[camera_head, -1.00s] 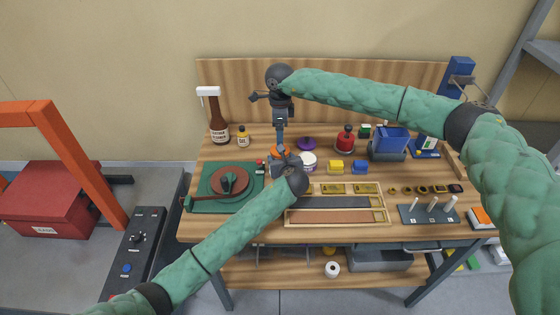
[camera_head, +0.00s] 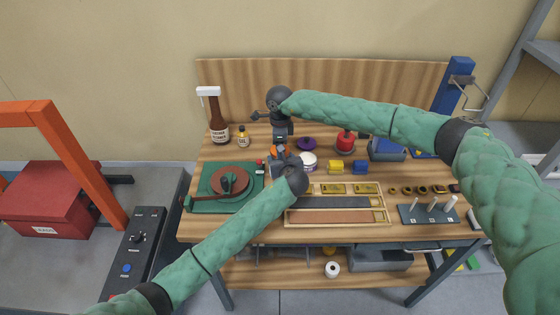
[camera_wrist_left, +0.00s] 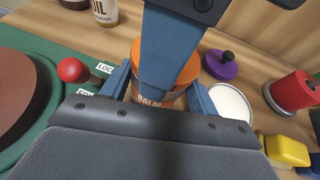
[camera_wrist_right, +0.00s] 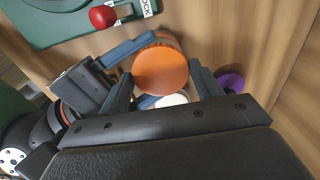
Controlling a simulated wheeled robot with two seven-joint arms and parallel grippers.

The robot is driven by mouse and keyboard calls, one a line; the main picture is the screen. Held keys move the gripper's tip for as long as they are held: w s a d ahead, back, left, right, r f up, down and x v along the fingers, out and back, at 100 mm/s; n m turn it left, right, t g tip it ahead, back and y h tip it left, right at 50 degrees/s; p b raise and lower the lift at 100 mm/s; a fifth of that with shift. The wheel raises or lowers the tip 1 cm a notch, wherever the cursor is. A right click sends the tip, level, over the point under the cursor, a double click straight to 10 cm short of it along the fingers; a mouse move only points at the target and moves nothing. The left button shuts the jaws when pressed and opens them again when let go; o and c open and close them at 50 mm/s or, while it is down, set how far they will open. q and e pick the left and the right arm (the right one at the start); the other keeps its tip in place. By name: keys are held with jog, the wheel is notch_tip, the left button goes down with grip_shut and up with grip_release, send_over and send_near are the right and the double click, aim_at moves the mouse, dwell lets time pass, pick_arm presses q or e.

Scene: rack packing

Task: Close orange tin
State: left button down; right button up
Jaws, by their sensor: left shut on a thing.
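The orange tin (camera_wrist_left: 150,100) stands upright on the bench, a brown jar with an orange lid (camera_wrist_left: 165,58); part of its label shows. In the right wrist view the lid (camera_wrist_right: 160,70) appears as a round orange disc on top of the tin; whether it is fully seated I cannot tell. My left gripper (camera_wrist_left: 160,98) is shut on the tin's body from the near side. My right gripper (camera_wrist_right: 160,75) is directly above, pointing down, its open fingers on either side of the lid with thin gaps. One of its fingers hides part of the lid in the left wrist view.
A white-topped jar (camera_head: 307,160) stands close right of the tin, with a purple lid (camera_head: 306,143) behind it. The green turntable board (camera_head: 210,202) with its red knob (camera_wrist_left: 72,70) lies to the left. A red knobbed pot (camera_head: 345,143) and yellow block (camera_head: 336,167) are farther right.

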pick_arm(q)
jog(key=shift+f, duration=0.2)
pick_arm(e)
jog(key=c, duration=0.6)
jog(key=shift+o, duration=0.2)
jog(key=o, duration=1.2)
jog(key=shift+c, duration=0.2)
notch_tip(320, 180, up, 12)
pick_arm(q)
jog(key=c, duration=0.7)
grip_release()
jog(key=o, duration=0.4)
